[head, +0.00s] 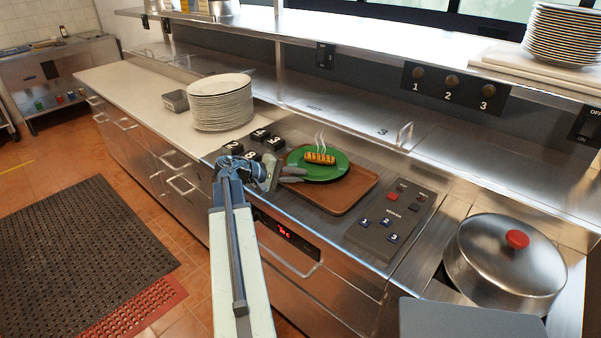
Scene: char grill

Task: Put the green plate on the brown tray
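The green plate (334,171) lies on the brown tray (345,202), over its back left part. A browned, grill-marked piece of food (320,158) sits on the plate with steam rising from it. My gripper (288,174) is at the left edge of the plate, with its fingers spread apart. The fingertips are close to the plate's rim; I cannot tell whether they touch it. The arm and gripper hide the tray's left corner.
A stack of white plates (220,105) and a small metal container (175,101) stand on the left counter. Several black knobs or blocks (252,146) sit left of the tray. A button panel (391,220) and a lidded pot (506,262) are at the right. A metal shelf overhangs behind.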

